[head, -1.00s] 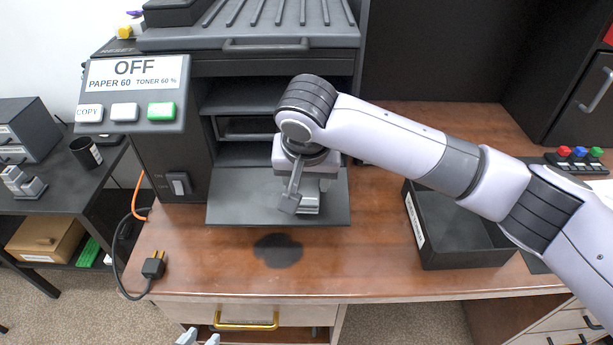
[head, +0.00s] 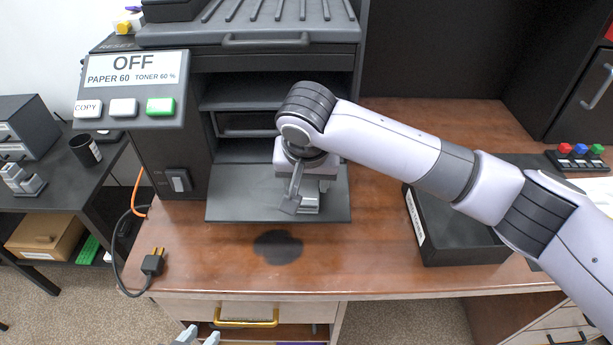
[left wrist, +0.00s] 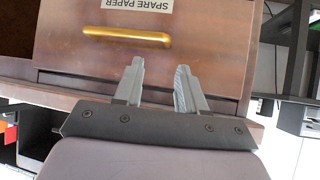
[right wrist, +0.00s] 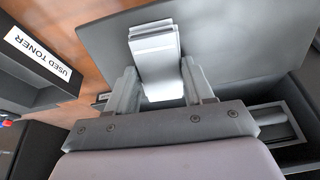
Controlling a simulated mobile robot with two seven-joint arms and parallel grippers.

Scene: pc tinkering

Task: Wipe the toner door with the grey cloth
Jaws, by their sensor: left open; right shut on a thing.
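The toner door (head: 245,195) is a dark flat panel folded down at the front of the printer. My right gripper (head: 303,205) is over the door's right half, pointing down. In the right wrist view my right gripper (right wrist: 158,88) is shut on a folded light grey piece, the grey cloth (right wrist: 155,50), which lies against or just above the door (right wrist: 215,40); contact is hard to tell. The head view mostly hides the cloth behind the gripper. My left gripper (left wrist: 160,85) is open and empty in front of the spare paper drawer; its tips show at the bottom of the head view (head: 200,338).
A dark smudge (head: 278,247) marks the desk before the door. A black used toner bin (head: 465,250) stands right, under my right arm. An unplugged plug (head: 152,264) lies left. The printer panel (head: 133,70) reads OFF. The spare paper drawer has a gold handle (left wrist: 127,37).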

